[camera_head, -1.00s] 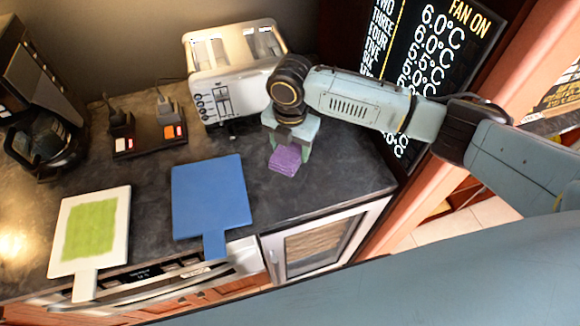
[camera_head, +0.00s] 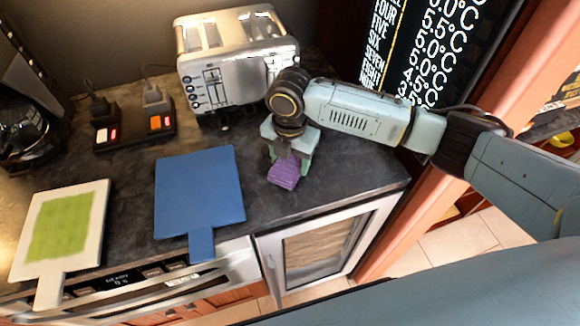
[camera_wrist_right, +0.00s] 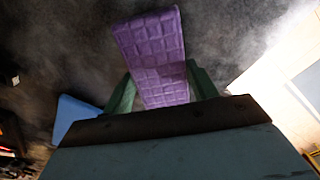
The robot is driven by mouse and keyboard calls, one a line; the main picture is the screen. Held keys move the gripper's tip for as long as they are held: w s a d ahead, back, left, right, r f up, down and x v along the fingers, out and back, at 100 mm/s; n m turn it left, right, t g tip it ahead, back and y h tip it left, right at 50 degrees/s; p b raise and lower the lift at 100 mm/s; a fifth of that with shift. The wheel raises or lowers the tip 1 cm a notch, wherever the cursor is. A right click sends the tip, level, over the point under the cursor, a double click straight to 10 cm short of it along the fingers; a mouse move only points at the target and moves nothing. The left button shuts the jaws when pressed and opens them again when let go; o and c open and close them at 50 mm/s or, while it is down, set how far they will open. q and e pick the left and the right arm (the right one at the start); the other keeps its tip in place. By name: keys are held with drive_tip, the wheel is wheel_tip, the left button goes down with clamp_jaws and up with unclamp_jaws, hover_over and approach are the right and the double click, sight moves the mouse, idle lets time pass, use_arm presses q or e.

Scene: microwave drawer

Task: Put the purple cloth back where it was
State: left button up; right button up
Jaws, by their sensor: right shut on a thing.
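The purple cloth (camera_head: 284,174) is a small quilted piece at the right end of the dark counter. My right gripper (camera_head: 290,158) is above it, pointing down, shut on the cloth. In the right wrist view the cloth (camera_wrist_right: 155,55) extends out from between the two green fingers of the gripper (camera_wrist_right: 160,90). I cannot tell whether the cloth's lower end touches the counter. My left gripper is not in view.
A blue board (camera_head: 199,190) and a white board with a green centre (camera_head: 62,228) lie left on the counter (camera_head: 125,185). A toaster (camera_head: 235,65) and a socket block (camera_head: 135,131) stand behind. A coffee maker (camera_head: 25,130) is far left. A glass-fronted cabinet (camera_head: 320,250) is below.

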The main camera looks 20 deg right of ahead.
sight(290, 161)
drive_tip(key=shift+f, duration=0.4)
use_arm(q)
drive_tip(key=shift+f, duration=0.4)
use_arm(e)
drive_tip(key=shift+r, duration=0.1)
drive_tip(key=o, duration=1.1)
drive_tip(key=shift+r, duration=0.1)
use_arm(q)
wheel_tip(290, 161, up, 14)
drive_tip(key=p, duration=1.3)
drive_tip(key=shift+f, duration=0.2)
use_arm(e)
wheel_tip(290, 161, up, 12)
drive_tip(key=shift+f, duration=0.1)
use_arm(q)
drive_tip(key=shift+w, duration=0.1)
